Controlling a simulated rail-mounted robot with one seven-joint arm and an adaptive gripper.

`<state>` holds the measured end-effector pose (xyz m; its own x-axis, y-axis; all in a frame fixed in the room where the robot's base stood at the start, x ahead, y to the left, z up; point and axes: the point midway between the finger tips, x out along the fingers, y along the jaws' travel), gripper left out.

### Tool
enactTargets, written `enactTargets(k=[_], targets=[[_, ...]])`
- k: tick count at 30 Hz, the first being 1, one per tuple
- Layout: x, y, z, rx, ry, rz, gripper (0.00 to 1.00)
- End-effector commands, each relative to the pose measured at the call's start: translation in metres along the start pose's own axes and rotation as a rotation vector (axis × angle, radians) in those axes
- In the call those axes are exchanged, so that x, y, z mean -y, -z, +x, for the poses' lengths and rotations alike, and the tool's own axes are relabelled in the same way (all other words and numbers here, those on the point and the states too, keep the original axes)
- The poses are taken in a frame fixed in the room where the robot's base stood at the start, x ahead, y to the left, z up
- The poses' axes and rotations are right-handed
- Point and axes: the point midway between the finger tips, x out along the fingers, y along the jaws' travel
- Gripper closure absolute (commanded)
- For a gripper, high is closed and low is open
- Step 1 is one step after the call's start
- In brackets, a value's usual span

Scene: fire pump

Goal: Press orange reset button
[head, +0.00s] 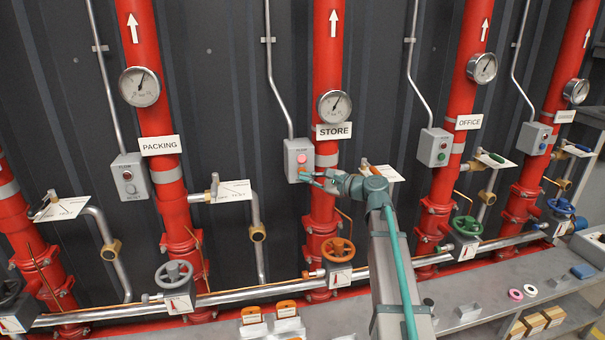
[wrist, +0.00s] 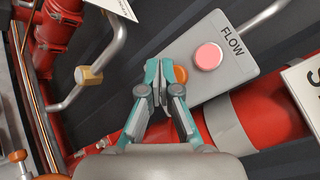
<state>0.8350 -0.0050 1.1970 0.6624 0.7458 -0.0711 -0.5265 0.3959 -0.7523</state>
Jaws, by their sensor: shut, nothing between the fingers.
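The orange reset button (wrist: 181,74) is on a grey control box (wrist: 232,75) and is partly hidden behind my gripper's fingers in the wrist view. The box also carries a lit pink FLOW lamp (wrist: 207,57). In the head view this box (head: 292,148) hangs beside the red STORE pipe (head: 328,80). My gripper (wrist: 166,72) is shut and empty, its teal fingertips right at the orange button. I cannot tell whether they touch it. In the head view my gripper (head: 311,178) is at the lower part of the box.
Similar boxes stand at the PACKING pipe (head: 130,170) and the OFFICE pipe (head: 434,140). An orange handwheel (head: 338,249) is below my gripper. A bent grey pipe with a brass fitting (wrist: 89,76) is left in the wrist view. A metal bench (head: 470,300) runs along the front.

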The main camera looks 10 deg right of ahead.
Motion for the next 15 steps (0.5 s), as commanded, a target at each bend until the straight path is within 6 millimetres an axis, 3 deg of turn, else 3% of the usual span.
enactTargets(k=[15], targets=[[0.0024,0.0023,0.0031,0.000,0.000,0.000,1.00]])
